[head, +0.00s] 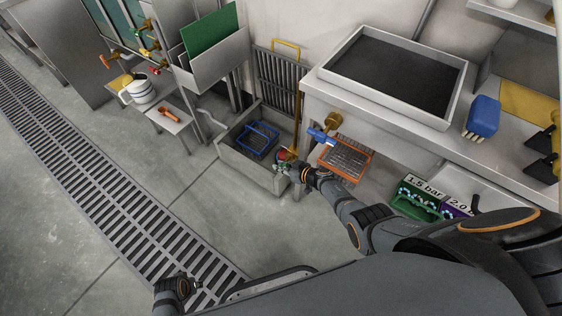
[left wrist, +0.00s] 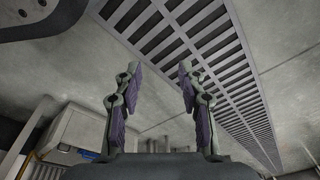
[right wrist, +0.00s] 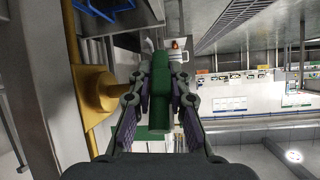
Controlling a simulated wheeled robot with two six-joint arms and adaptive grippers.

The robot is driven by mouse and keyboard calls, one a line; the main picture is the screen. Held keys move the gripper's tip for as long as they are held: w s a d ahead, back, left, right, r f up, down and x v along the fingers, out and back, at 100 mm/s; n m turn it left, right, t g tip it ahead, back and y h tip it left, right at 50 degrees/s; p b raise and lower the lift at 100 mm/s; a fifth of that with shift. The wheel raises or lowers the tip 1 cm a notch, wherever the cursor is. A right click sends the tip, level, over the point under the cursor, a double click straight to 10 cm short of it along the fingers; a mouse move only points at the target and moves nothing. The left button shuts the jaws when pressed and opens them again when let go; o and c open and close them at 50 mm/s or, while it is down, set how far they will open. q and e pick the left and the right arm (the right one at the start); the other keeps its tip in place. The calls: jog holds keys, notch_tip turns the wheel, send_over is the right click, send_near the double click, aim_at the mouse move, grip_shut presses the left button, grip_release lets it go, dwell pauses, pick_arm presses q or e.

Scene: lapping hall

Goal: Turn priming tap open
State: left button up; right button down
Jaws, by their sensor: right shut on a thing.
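My right gripper (right wrist: 158,72) is shut on a green lever (right wrist: 159,112) in the right wrist view; the lever lies lengthwise between the fingers. A yellow brass tap body on a pipe (right wrist: 95,92) stands just left of it. In the head view my right gripper (head: 287,164) is low at the right front of a grey sink, by the foot of the brass pipe (head: 297,117), and hides most of the lever. My left gripper (left wrist: 158,75) is open and empty above the floor; its arm end shows at the bottom of the head view (head: 178,288).
The grey sink (head: 237,160) holds a blue wire basket (head: 260,138). A blue-handled tap (head: 320,135) and an orange rack (head: 345,160) are close right of my right gripper. Green and purple crates (head: 418,203) sit below the bench. A floor grate (head: 120,190) runs along open floor at left.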

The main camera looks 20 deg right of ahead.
jog(key=g+p, duration=0.1)
jog(key=g+h+p, duration=0.1)
jog(key=p, duration=0.1)
jog(key=shift+w+d+r+h, duration=0.15)
jog(key=shift+d+r+h, duration=0.05)
jog(key=shift+h, duration=0.1)
jog(key=shift+a+f+g+h+p, duration=0.15)
jog(key=shift+g+h+p, duration=0.2)
jog(key=shift+g, duration=0.25)
jog(key=shift+s+f+g+h, duration=0.1)
jog(key=shift+s+g+h, duration=0.1)
jog(key=shift+g+h, duration=0.25)
pick_arm(q)
jog(key=s+a+f, duration=0.1)
jog(key=s+f, duration=0.4)
jog(key=s, duration=0.2)
jog(key=shift+s+a+f, duration=0.2)
jog(key=shift+s+a, duration=0.15)
pick_arm(e)
jog(key=shift+g+h, duration=0.3)
jog(key=shift+g, duration=0.25)
jog(key=shift+s, duration=0.1)
pick_arm(q)
jog(key=shift+w, duration=0.1)
pick_arm(e)
jog(key=shift+g, duration=0.3)
jog(key=c, duration=1.3)
grip_release()
